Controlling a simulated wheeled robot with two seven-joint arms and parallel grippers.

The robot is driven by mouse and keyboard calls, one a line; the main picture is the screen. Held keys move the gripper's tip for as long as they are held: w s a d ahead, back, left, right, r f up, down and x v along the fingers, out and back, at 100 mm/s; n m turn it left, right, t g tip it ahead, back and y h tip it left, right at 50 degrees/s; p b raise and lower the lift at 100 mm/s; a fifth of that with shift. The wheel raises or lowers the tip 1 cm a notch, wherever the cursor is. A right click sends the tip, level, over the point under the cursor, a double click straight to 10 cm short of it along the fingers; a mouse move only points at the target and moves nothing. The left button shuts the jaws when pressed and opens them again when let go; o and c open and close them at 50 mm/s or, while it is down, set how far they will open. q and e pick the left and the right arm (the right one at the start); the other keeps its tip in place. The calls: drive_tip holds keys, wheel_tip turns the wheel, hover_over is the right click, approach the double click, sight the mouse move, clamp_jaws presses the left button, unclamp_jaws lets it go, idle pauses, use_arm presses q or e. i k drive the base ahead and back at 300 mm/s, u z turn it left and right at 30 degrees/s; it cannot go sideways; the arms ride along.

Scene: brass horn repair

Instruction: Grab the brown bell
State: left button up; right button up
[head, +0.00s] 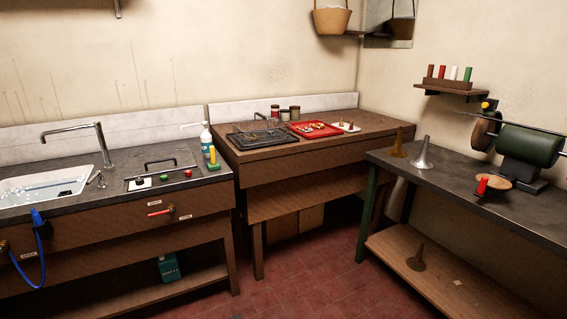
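A dark brown flared bell (416,260) stands upright, wide end down, on the wooden lower shelf of the right bench. A brownish, brass-toned bell (398,146) stands on that bench's dark top near its left end. A silver-grey bell (423,155) stands just right of it, also wide end down. Which of the two brownish bells the task means, I cannot tell. Neither of my grippers is in view.
The right bench (520,215) also holds a green polishing machine (530,145) and a red-handled item (482,185). A wooden table (270,158) with black and red trays (314,129) stands in the corner. A sink counter (115,196) is at left. Red tiled floor (310,270) is open between them.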

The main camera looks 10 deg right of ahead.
sight(416, 263)
drive_tip(key=i, duration=0.8)
drive_tip(key=z, duration=2)
drive_tip(key=i, duration=2.2)
drive_tip(key=z, duration=0.9)
drive_tip(key=i, duration=0.65)
drive_tip(key=u, duration=0.15)
